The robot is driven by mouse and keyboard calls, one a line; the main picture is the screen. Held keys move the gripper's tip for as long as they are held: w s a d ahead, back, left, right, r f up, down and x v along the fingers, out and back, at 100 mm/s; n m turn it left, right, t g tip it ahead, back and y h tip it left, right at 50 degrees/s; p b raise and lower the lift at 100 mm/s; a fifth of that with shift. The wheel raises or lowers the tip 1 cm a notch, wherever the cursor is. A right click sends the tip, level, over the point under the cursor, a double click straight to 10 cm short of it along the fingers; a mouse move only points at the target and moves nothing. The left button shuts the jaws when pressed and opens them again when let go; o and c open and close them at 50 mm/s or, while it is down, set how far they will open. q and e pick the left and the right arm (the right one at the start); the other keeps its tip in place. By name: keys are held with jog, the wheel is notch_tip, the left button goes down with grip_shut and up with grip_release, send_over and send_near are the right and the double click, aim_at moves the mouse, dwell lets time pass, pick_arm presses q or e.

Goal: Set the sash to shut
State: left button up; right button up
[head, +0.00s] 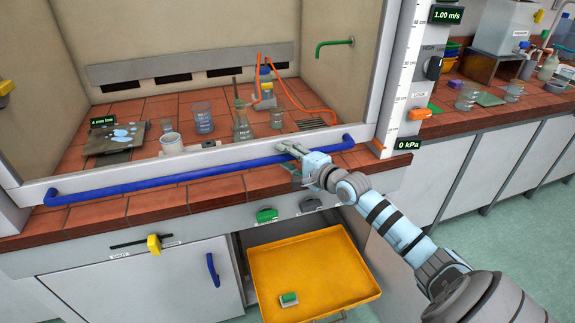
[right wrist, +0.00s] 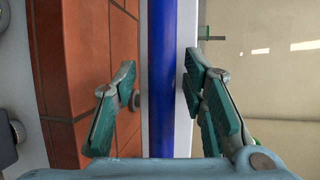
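The sash's blue bar handle (head: 200,175) runs across the front of the fume hood, fixed along the sash's pale lower rail (head: 120,172). The rail sits low, close above the red tiled bench edge. My right gripper (head: 288,150) is at the right part of the bar. In the right wrist view the blue bar (right wrist: 160,80) passes between the open fingers of my right gripper (right wrist: 165,110), with visible gaps on both sides. A vertical scale (head: 405,80) with an orange marker stands right of the sash. My left gripper is not in view.
Inside the hood stand several glass vessels (head: 202,117), a hotplate-like slab (head: 115,140) and a green tap (head: 335,43). Below the bench an orange tray (head: 310,270) is pulled out, holding a small green-and-grey item (head: 289,299). The floor at right (head: 520,230) is clear.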

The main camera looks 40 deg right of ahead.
aim_at(288, 180)
jog(key=shift+r, duration=0.1)
grip_shut()
jog(key=shift+f+b, duration=1.55)
jog(key=shift+f, duration=0.95)
jog(key=shift+s, duration=0.1)
